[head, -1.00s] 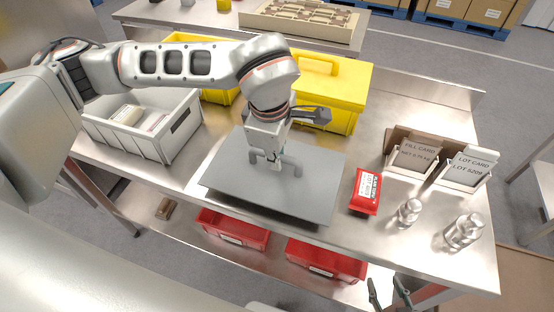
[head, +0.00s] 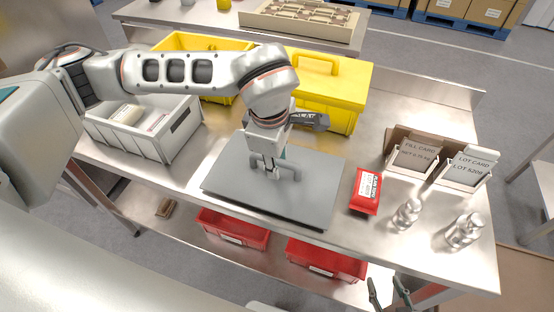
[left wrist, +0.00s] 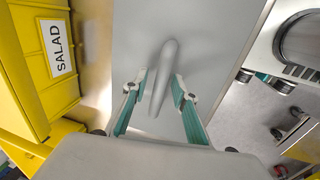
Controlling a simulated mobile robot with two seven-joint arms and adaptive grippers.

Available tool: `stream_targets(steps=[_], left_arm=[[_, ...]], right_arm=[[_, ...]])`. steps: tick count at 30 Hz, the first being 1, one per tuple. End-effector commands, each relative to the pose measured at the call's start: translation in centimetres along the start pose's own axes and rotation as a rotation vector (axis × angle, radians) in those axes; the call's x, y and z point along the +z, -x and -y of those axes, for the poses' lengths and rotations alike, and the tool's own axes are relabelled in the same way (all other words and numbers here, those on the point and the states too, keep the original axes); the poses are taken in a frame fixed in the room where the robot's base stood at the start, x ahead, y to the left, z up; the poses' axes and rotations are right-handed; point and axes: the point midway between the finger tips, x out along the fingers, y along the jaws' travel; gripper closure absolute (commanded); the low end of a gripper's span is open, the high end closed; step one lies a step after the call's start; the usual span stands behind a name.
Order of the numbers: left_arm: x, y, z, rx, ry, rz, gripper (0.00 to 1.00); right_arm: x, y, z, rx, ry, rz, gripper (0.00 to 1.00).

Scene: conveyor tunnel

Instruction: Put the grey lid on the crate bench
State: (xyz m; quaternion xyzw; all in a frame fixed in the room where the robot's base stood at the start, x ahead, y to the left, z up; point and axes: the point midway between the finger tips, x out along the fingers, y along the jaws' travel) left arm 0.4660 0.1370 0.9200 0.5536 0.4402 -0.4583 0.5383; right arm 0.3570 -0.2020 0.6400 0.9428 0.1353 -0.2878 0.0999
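The grey lid (head: 315,185) lies flat on the steel bench (head: 400,108), near its front edge. It has a raised bar handle that shows in the left wrist view (left wrist: 165,62). My left gripper (head: 271,172) is over the middle of the lid. Its green-padded fingers (left wrist: 158,92) stand apart, one on each side of the handle, and look open. Any light contact with the handle is hard to tell. My right gripper (head: 390,293) is open and empty at the bottom edge of the head view, in front of the bench.
A grey crate (head: 165,147) stands left of the lid, yellow bins (head: 345,85) behind it. Red bins (head: 235,230) sit on the lower shelf.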

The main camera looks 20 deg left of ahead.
Motion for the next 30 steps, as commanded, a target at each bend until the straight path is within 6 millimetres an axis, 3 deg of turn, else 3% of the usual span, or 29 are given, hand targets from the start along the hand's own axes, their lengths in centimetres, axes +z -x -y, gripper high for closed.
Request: stream_targets(steps=[12,18,30], left_arm=[[0.0,7.8,-0.2,0.009,-0.001,0.001,0.72],[0.0,10.8,-0.1,0.006,-0.001,0.001,0.72],[0.0,12.0,0.0,0.002,-0.001,0.001,0.72]], right_arm=[[0.0,-0.1,0.0,0.0,-0.001,-0.001,0.6],[0.1,-0.1,0.0,0.0,-0.001,-0.001,0.6],[0.2,-0.1,0.0,0.0,-0.001,0.001,0.6]])
